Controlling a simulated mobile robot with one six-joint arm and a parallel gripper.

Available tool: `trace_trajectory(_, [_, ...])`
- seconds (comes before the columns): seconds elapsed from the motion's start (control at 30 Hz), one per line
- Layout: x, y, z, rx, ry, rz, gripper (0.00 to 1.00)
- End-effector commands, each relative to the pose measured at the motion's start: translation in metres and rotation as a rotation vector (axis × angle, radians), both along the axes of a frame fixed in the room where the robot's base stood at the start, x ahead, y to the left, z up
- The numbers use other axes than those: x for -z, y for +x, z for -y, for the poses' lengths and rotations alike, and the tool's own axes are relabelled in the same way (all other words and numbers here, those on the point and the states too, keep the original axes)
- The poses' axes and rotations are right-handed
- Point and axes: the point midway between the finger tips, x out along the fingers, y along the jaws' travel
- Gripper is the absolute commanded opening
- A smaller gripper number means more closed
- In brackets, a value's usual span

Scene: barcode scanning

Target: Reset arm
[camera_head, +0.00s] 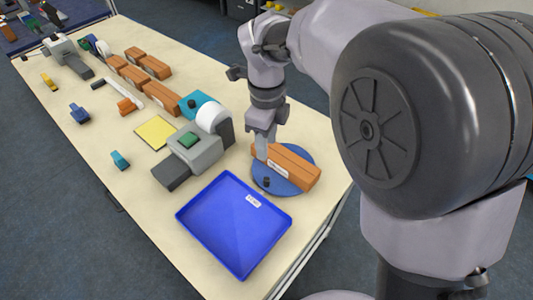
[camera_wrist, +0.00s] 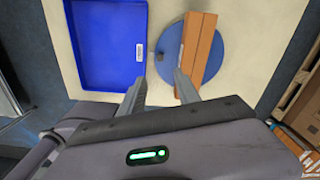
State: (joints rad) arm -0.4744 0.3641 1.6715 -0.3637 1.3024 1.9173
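My gripper (camera_head: 262,150) points down near the left end of a brown box (camera_head: 287,165) in the head view. In the wrist view my gripper (camera_wrist: 160,76) has its two fingers apart with nothing between them. The brown box (camera_wrist: 198,45) lies on a round blue plate (camera_wrist: 228,48), and a white label shows on its side in the head view. The right finger overlaps the box's near-left edge in the wrist view; I cannot tell whether they touch. The plate (camera_head: 268,188) sits at the table's near right.
An empty blue tray (camera_head: 235,225) lies left of the plate. A grey device (camera_head: 190,152) with a white roll stands behind the tray. Several brown boxes (camera_head: 140,65) and small items lie farther back on the table (camera_head: 130,195). My arm blocks the right side.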

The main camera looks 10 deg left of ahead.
Motion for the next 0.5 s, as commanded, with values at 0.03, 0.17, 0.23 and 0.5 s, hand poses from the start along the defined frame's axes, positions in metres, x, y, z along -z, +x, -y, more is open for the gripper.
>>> trace_trajectory(0.03, [-0.013,0.001,0.0,-0.001,0.001,0.002,0.39])
trace_trajectory(0.17, [-0.026,0.0,0.0,-0.001,0.0,0.001,0.39])
trace_trajectory(0.23, [-0.028,0.0,0.0,0.0,-0.001,0.0,0.39])
trace_trajectory(0.5, [-0.028,0.0,0.0,-0.001,-0.001,0.0,0.39])
